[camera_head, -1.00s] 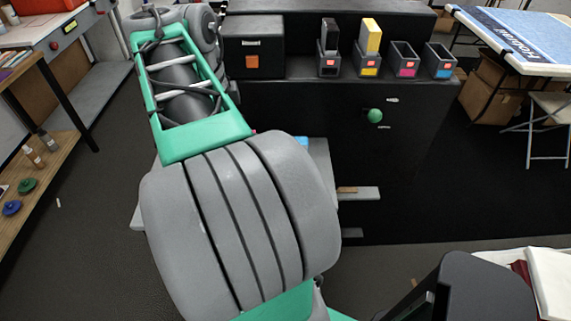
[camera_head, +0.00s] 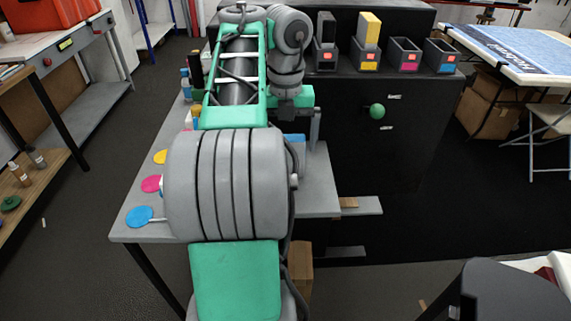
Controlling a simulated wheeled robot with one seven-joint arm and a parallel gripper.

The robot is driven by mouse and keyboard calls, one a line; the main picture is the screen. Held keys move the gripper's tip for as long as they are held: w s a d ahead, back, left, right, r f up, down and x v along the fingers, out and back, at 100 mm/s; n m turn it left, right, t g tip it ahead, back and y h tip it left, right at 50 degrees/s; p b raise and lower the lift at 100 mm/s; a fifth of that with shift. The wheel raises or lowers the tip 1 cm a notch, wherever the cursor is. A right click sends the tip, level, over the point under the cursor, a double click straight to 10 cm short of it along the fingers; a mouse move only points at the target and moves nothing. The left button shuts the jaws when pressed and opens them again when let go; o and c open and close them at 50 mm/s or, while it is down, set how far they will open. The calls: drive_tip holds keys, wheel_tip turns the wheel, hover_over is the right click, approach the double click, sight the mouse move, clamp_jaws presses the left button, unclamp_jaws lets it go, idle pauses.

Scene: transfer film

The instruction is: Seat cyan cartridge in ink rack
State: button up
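The ink rack is a row of dark slots on the black machine's ledge in the head view. Its cyan-labelled slot (camera_head: 440,57) at the right end is empty. A blue block (camera_head: 294,139), possibly the cyan cartridge, shows partly behind my arm on the grey table. My arm reaches forward over that table. My gripper (camera_head: 304,124) is mostly hidden behind the wrist, just above and beside the blue block. I cannot see its fingertips clearly, nor whether it touches the block.
A black cartridge (camera_head: 326,28) and a yellow cartridge (camera_head: 369,30) stand in their rack slots. The magenta-labelled slot (camera_head: 404,54) is empty. Colored discs lie on the grey table (camera_head: 318,190) left of my arm. A green knob (camera_head: 377,111) sticks out of the machine front.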

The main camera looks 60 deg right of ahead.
drive_tip(key=shift+r, duration=0.1)
drive_tip(key=shift+c, duration=0.6)
drive_tip(key=c, duration=1.9)
drive_tip(key=shift+r+p, duration=0.5)
wheel_tip(320, 180, up, 3)
drive_tip(key=p, duration=0.2)
drive_tip(key=shift+p, duration=0.3)
drive_tip(key=s+a+r+p, duration=0.2)
drive_tip(key=a+r, duration=0.1)
drive_tip(key=a, duration=0.1)
drive_tip(key=s+a+r+p, duration=0.2)
drive_tip(key=a+r+p, duration=0.1)
drive_tip(key=a, duration=0.1)
drive_tip(key=s+a+r+p, duration=0.2)
drive_tip(key=a+r+p, duration=0.1)
drive_tip(key=a, duration=0.1)
drive_tip(key=shift+a, duration=0.35)
